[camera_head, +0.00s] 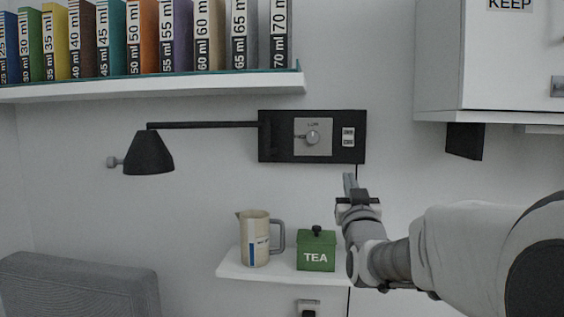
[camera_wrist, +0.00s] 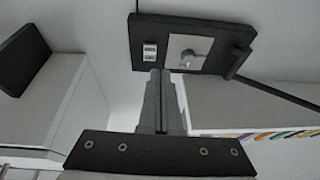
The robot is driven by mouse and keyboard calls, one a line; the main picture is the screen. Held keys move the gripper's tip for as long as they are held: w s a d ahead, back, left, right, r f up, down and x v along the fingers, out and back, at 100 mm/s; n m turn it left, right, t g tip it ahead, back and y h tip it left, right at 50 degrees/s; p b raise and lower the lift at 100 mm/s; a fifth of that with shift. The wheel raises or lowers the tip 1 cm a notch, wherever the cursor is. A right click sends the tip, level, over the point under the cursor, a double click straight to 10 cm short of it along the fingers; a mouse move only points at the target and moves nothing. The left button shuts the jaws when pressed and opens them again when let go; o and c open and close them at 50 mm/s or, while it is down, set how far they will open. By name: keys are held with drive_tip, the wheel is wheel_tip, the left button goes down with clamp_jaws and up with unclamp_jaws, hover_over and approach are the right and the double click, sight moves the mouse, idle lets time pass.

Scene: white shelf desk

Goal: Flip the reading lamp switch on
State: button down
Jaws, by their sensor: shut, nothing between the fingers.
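The black reading lamp (camera_head: 148,154) hangs on a thin arm from a black wall panel (camera_head: 281,148). The panel carries a grey plate with a round knob (camera_head: 312,138) and, to its right, a small white rocker switch (camera_head: 348,137). In the wrist view the panel is turned over, with the switch (camera_wrist: 150,52) left of the knob (camera_wrist: 187,56). My gripper (camera_head: 348,180) is shut and empty, pointing up just below the panel's right end. In the wrist view my fingertips (camera_wrist: 159,74) appear just below the switch. I cannot tell the gap to the wall or the switch position.
A cream jug (camera_head: 256,240) and a green TEA box (camera_head: 317,250) stand on a small white shelf (camera_head: 240,273) below the panel. A shelf of books (camera_head: 180,88) is at upper left. A white cabinet (camera_head: 490,65) is at upper right, with a dark block (camera_head: 464,141) beneath it.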

drive_tip(key=shift+w+d+f+m+t+h+b, duration=0.2)
drive_tip(key=shift+w+d+t+h+b, duration=0.15)
drive_tip(key=shift+t+h+b, duration=0.35)
drive_tip(key=shift+w+d+f+m+t+h+b, duration=0.15)
drive_tip(key=shift+d+t+h+b, duration=0.25)
drive_tip(key=shift+t, duration=0.6)
drive_tip(key=shift+r, duration=0.15)
drive_tip(key=p, duration=0.1)
approach(348, 140)
wheel_tip(348, 140, up, 4)
drive_tip(key=shift+w+d, duration=0.2)
drive_tip(key=shift+w, duration=0.9)
drive_tip(key=shift+w+d, duration=0.25)
drive_tip(key=shift+w, duration=0.85)
drive_tip(key=shift+f, duration=0.2)
